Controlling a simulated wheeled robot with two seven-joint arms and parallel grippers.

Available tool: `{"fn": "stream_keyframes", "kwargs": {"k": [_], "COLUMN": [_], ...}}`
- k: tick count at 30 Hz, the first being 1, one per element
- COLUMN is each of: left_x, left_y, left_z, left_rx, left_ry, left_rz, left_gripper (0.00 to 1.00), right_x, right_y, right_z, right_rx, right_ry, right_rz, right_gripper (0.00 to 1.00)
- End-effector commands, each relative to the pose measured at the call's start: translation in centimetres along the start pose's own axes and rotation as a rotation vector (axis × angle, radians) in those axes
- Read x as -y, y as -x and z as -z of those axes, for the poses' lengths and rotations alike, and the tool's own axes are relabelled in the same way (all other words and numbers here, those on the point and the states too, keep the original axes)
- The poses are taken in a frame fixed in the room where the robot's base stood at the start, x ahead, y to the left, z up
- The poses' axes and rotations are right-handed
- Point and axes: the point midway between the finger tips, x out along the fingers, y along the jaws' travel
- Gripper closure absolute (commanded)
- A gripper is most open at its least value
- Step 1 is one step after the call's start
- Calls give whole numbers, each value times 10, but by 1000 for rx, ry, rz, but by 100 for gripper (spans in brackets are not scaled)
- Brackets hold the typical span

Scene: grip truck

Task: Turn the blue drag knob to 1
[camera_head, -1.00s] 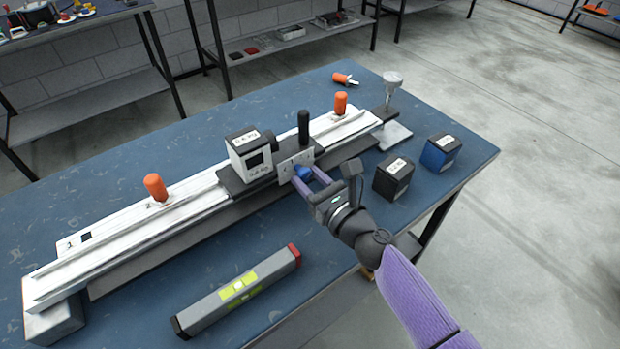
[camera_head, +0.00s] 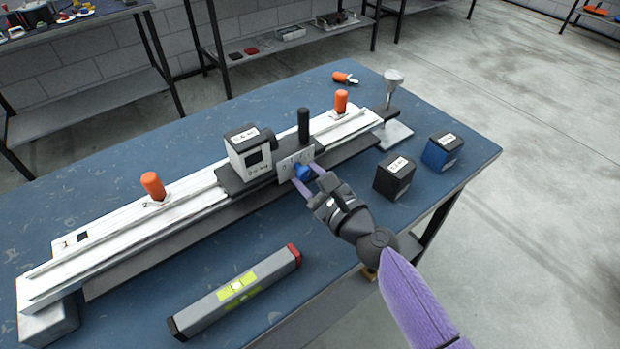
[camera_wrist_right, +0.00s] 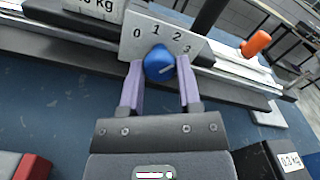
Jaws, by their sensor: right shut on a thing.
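The blue drag knob (camera_head: 303,172) sits on a light plate (camera_wrist_right: 165,37) on the front of the dark carriage on the white track. In the right wrist view the knob (camera_wrist_right: 159,63) shows below the printed numbers 0, 1, 2 and 3. A pale mark on the knob's right side seems to point towards 3. My right gripper (camera_head: 307,180) has its purple fingers on either side of the knob, shut on it. In the wrist view the fingertips (camera_wrist_right: 160,75) flank the knob left and right. My left gripper is not in view.
A white-and-black weight block (camera_head: 243,160) and a black post (camera_head: 303,127) stand on the carriage. Orange handles (camera_head: 153,186) rise from the track. A black block (camera_head: 394,181) and a blue block (camera_head: 440,155) stand to the right. A spirit level (camera_head: 238,292) lies in front.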

Motion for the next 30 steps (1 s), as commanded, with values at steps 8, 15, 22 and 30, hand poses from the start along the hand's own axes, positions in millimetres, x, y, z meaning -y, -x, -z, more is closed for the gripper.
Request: {"fn": "stream_keyframes", "kwargs": {"k": [8,15,22,30], "left_x": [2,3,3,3], "left_y": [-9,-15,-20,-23], "left_z": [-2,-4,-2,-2], "left_rx": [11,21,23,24], "left_ry": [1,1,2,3], "left_rz": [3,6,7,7], "left_gripper": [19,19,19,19], "right_x": [-1,0,0,0], "right_y": [0,0,0,0], "right_z": [2,2,1,1], "right_rx": [-2,-2,-1,-1], "right_ry": [260,485,674,832], "right_rz": [0,-1,-2,-2], "right_gripper": [100,100,100,100]}}
